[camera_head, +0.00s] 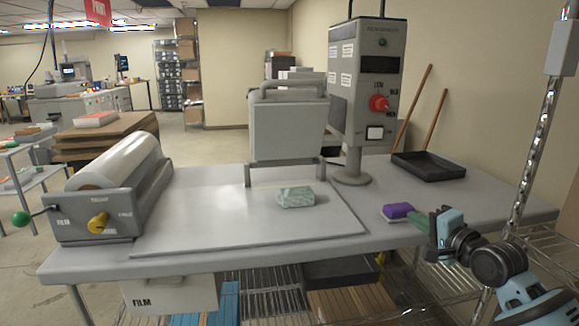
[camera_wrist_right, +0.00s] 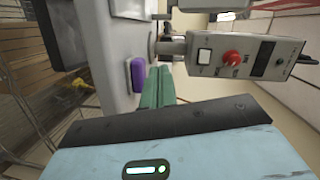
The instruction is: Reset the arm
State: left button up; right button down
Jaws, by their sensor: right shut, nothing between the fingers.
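My right gripper (camera_head: 422,222) comes in from the right in the head view, at the front right edge of the table. Its green fingers are shut with nothing between them; they also show in the right wrist view (camera_wrist_right: 157,88). The fingertips are beside a purple block (camera_head: 398,210) on a pale base, which also shows in the right wrist view (camera_wrist_right: 138,75). I cannot tell whether they touch it. My left gripper is not in view.
The grey table (camera_head: 215,181) holds a film roller (camera_head: 118,165) at left, a pale green block (camera_head: 296,197) on the board, a press (camera_head: 288,125) behind it, a control box (camera_head: 368,85) with a red knob, and a black tray (camera_head: 428,166) at right. A metal post (camera_head: 533,150) stands at right.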

jog(key=s+a+f+n+g+h, duration=0.1)
jog(key=s+a+f+n, duration=0.1)
jog(key=s+f, duration=0.5)
jog(key=s+a+f+n+g, duration=0.1)
jog(key=s+a+f+n, duration=0.15)
jog(key=f, duration=0.85)
jog(key=s+a+f+n+h, duration=0.1)
jog(key=s+f, duration=0.4)
jog(key=f, duration=0.3)
jog(key=s+a+f+n+g, duration=0.1)
jog(key=s+f+n, duration=0.1)
jog(key=s+f, duration=0.3)
jog(key=s+a+f+n+g+h, duration=0.1)
jog(key=s+f+n, duration=0.2)
jog(key=s, duration=1)
jog(key=s+a+f+n+g+h, duration=0.1)
jog(key=s+f+n, duration=0.2)
jog(key=s+f, duration=0.4)
jog(key=s, duration=0.3)
jog(key=shift+f+g, duration=0.3)
jog(key=shift+g, duration=0.1)
